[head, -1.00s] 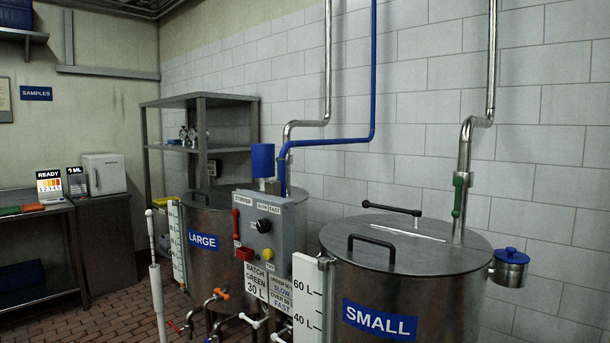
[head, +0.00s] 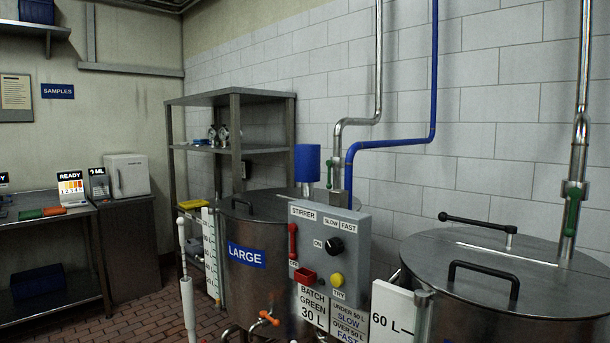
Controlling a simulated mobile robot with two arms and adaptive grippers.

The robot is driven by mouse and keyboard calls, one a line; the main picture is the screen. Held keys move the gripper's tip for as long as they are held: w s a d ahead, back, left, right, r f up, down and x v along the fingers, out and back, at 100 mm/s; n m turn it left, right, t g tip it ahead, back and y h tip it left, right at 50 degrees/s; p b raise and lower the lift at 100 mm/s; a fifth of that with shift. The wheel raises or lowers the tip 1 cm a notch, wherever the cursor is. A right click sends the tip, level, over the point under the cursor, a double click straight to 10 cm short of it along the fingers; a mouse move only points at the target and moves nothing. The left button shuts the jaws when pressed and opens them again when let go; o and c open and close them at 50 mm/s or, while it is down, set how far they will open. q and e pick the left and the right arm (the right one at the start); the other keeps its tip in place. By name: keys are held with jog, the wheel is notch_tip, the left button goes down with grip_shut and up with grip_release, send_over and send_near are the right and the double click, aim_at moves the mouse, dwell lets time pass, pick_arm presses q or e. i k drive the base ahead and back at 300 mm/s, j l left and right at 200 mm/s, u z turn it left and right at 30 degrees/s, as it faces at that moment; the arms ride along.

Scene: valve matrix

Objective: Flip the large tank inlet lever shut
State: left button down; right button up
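The large tank (head: 262,285) is a steel vessel with a blue LARGE label, left of centre in the head view. A steel pipe (head: 338,150) comes down the wall to it. On this pipe, just right of the blue stirrer motor (head: 307,163), is a small green lever (head: 330,174). It appears to stand upright along the pipe, and the stirrer box partly covers the pipe below it. Neither of my grippers is in view.
The grey stirrer control box (head: 352,235) stands in front of the large tank's right side. The small tank (head: 480,310), with its own green lever (head: 573,208), fills the right foreground. A white upright pole (head: 187,290) stands front left. Brick floor shows at the left.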

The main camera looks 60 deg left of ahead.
aim_at(329, 177)
jog(key=k+j, duration=0.1)
jog(key=j, duration=1.2)
jog(key=k+j, duration=0.15)
jog(key=j, duration=0.5)
jog(key=k+j, duration=0.1)
jog(key=j, duration=0.55)
jog(key=k+j, duration=0.1)
jog(key=j, duration=1.15)
jog(key=k, duration=0.05)
